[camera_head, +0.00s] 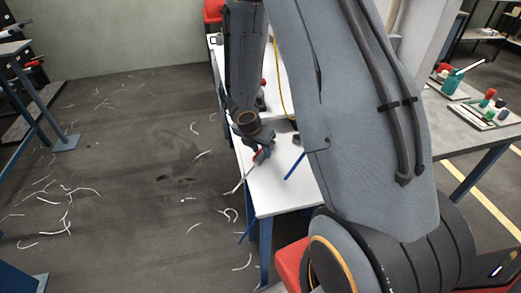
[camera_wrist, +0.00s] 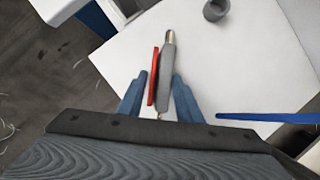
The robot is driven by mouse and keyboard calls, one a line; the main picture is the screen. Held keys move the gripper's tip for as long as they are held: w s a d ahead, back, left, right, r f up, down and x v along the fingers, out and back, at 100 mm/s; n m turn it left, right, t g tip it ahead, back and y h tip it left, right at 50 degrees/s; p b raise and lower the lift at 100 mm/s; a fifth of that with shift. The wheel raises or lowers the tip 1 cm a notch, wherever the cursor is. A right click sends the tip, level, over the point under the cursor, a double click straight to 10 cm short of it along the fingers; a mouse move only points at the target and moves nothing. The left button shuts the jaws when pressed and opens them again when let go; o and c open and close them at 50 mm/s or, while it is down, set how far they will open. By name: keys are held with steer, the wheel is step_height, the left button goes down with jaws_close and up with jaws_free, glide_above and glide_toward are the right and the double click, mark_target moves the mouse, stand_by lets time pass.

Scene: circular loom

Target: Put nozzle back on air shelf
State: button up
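The nozzle is a slim grey tool with a red lever and a brass-coloured tip. In the wrist view the nozzle (camera_wrist: 167,75) lies between the two blue fingers of my gripper (camera_wrist: 160,76), which are close on either side of it. In the head view my gripper (camera_head: 262,152) is low at the left edge of the white table (camera_head: 285,190), with red and grey of the nozzle showing at its end. Much of the table is hidden behind my arm. I cannot pick out the air shelf for sure.
A blue bar (camera_head: 295,166) and a small dark grey cup (camera_head: 297,139) are on the white table. A yellow hose (camera_head: 279,85) hangs farther back. Another table (camera_head: 470,160) at the right holds bottles and trays. Floor at left is open, with scattered white scraps.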

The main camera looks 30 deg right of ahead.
steer(key=shift+o, duration=0.9)
steer(key=shift+r, duration=0.15)
steer(key=shift+a+r, duration=0.1)
steer(key=shift+r, duration=0.25)
steer(key=p+v, duration=0.2)
steer(key=v, duration=0.9)
steer(key=s+a+r+m+y, duration=0.2)
steer(key=s+m, duration=0.4)
steer(key=m, duration=0.6)
steer(key=s+a+r+m+y, duration=0.1)
steer(key=s+a+r+m, duration=0.3)
steer(key=s+m, duration=0.3)
steer(key=r+m, duration=0.1)
steer(key=m, duration=0.4)
steer(key=shift+s+a+r+m+g+y, duration=0.2)
steer(key=shift+s+r+m+g+y, duration=0.1)
steer(key=shift+r+g+y, duration=0.1)
